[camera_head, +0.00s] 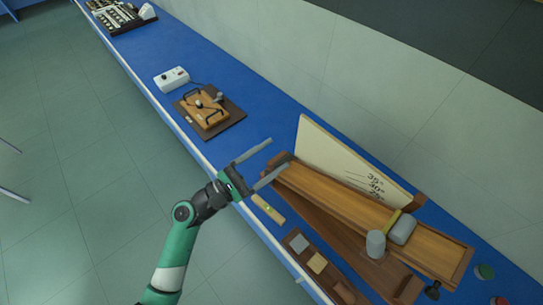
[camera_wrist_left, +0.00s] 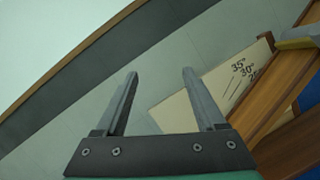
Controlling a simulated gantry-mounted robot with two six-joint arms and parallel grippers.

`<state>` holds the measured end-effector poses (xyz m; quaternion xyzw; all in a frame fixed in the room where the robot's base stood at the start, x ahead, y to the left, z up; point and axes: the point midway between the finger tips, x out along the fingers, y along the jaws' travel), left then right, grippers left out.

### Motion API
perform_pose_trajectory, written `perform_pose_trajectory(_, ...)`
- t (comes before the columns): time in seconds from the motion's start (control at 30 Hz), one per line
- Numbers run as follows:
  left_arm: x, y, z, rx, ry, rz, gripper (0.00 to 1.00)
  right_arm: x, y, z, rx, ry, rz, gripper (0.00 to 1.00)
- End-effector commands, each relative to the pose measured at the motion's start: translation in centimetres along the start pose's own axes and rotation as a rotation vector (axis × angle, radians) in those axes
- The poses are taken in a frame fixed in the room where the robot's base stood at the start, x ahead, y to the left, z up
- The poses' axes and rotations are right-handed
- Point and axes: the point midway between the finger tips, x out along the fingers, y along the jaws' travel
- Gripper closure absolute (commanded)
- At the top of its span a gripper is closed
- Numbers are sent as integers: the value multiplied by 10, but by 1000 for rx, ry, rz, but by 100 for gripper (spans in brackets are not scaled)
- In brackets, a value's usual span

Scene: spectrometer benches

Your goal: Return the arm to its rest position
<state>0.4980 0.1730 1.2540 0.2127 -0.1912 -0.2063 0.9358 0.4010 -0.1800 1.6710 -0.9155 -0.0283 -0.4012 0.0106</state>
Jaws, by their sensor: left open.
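My left arm is green and black and comes up from the lower left in the head view. Its gripper (camera_head: 263,164) is open and empty, above the blue bench near the upper end of a wooden ramp (camera_head: 330,190). In the left wrist view the two grey fingers (camera_wrist_left: 158,98) are spread apart with nothing between them. The angle board (camera_wrist_left: 235,85), marked with degree figures, shows behind and to the right of them. My right gripper is not in view.
The blue bench (camera_head: 236,92) runs diagonally along the wall. A grey weight (camera_head: 402,229) and a grey cup-like piece (camera_head: 376,244) are on the ramp. A tray of small blocks (camera_head: 294,233) lies near the bench's front edge. A wooden device (camera_head: 207,108) and white box (camera_head: 171,80) stand farther back.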

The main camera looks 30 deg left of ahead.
Motion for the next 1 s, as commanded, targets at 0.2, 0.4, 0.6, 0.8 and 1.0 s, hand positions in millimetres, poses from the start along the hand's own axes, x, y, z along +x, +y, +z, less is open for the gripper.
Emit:
perform_pose_trajectory(0.2,3,2,5,14,-5,-3,28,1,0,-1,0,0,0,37)
perform_pose_trajectory(0.4,3,2,4,13,-5,-3,28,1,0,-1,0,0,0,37)
perform_pose_trajectory(0.6,3,1,4,12,-5,-3,28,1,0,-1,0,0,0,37)
perform_pose_trajectory(0.8,38,5,52,67,-113,-31,28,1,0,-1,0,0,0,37)
perform_pose_trajectory(1.0,99,31,208,667,-309,16,28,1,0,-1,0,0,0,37)
